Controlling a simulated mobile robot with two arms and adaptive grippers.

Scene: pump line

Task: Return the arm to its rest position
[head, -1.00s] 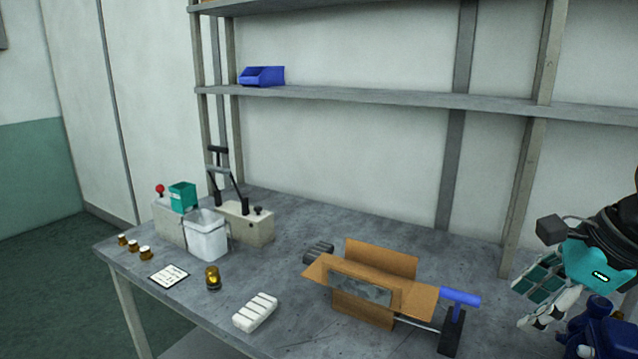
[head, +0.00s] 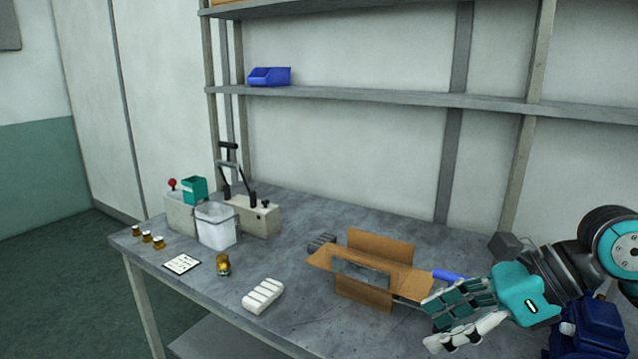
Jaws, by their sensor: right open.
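My right gripper (head: 436,324) is teal and white, at the lower right, with its arm coming in from the right edge. It is open, and I see nothing between its fingers. Its fingers point left, near the right end of the open cardboard box (head: 365,294); I cannot tell whether they touch anything. The gripper hides most of a tool whose blue handle (head: 449,276) shows behind it. My left gripper is not in view.
The grey table (head: 310,320) carries a white block (head: 263,295), an amber jar (head: 223,264), a label card (head: 182,264), a white bin (head: 217,225) and a lever device (head: 254,215). A dark blue object (head: 592,325) stands below my right arm. A blue tray (head: 269,76) sits on the shelf.

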